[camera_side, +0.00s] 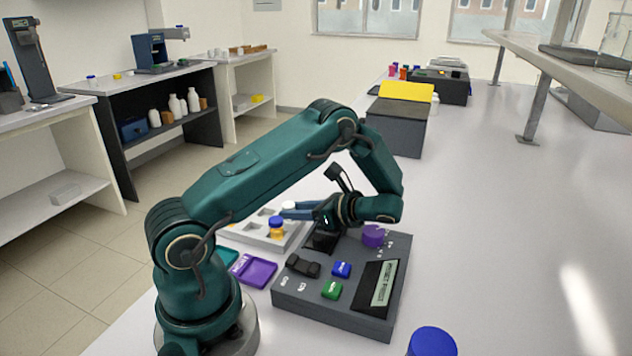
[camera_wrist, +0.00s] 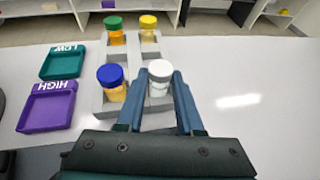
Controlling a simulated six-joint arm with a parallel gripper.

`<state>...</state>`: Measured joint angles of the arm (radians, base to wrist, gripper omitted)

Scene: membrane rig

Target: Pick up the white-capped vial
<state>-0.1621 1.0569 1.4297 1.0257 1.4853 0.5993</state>
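The white-capped vial (camera_wrist: 160,76) stands in the rack (camera_wrist: 138,120) in the wrist view, with a clear body. My gripper (camera_wrist: 160,88) has its two blue fingers on either side of this vial, very close to it. Whether they press on it or leave a small gap does not show clearly. In the side view the white cap (camera_side: 288,206) shows at the fingertips of my gripper (camera_side: 294,211), over the rack (camera_side: 258,233). The vial's body is hidden there.
A blue-capped vial (camera_wrist: 112,84) stands left of it; green-capped (camera_wrist: 116,30) and yellow-capped (camera_wrist: 149,28) vials stand farther back. A purple HIGH tray (camera_wrist: 47,108) and teal LOW tray (camera_wrist: 64,62) lie left. A grey control box (camera_side: 343,290) stands beside the rack.

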